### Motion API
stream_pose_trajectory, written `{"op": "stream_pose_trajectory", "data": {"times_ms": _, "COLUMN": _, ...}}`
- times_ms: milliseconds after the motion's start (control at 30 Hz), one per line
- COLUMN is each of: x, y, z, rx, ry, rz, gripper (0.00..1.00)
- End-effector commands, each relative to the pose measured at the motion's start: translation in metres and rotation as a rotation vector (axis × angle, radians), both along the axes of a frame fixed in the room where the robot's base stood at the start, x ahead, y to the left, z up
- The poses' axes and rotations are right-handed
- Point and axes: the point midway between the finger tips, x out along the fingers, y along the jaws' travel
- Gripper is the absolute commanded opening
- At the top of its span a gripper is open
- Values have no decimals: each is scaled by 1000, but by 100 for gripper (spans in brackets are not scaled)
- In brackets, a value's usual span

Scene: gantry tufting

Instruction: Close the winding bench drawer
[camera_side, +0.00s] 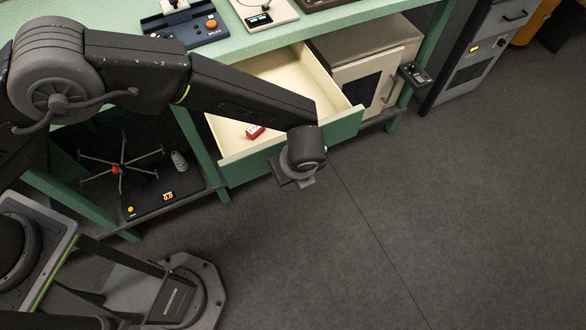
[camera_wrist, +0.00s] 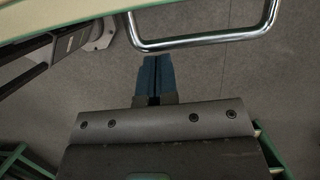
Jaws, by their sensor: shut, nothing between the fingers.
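The winding bench drawer (camera_side: 248,167) is pulled well out from under the green bench top in the side view.
The bench top (camera_side: 225,52) carries several instruments. A beige cabinet (camera_side: 375,62) stands right of the drawer, with a small dark control box (camera_side: 414,74) beside it. A lower shelf at left holds a spoked winder (camera_side: 121,169). The grey floor in front is clear.

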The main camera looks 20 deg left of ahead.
Motion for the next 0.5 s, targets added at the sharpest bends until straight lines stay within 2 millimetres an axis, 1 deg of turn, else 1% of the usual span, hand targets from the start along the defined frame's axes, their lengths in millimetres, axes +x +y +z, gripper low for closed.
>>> {"op": "stream_pose_trajectory", "data": {"times_ms": 167, "x": 7, "y": 6, "z": 0, "rx": 0, "ry": 0, "rz": 2, "gripper": 0}}
{"op": "stream_pose_trajectory", "data": {"times_ms": 267, "x": 16, "y": 16, "z": 0, "rx": 0, "ry": 0, "rz": 3, "gripper": 0}}
{"op": "stream_pose_trajectory", "data": {"times_ms": 367, "x": 29, "y": 30, "z": 0, "rx": 0, "ry": 2, "rz": 5, "gripper": 0}}
{"op": "stream_pose_trajectory", "data": {"times_ms": 500, "x": 54, "y": 55, "z": 0, "rx": 1, "ry": 2, "rz": 6, "gripper": 0}}
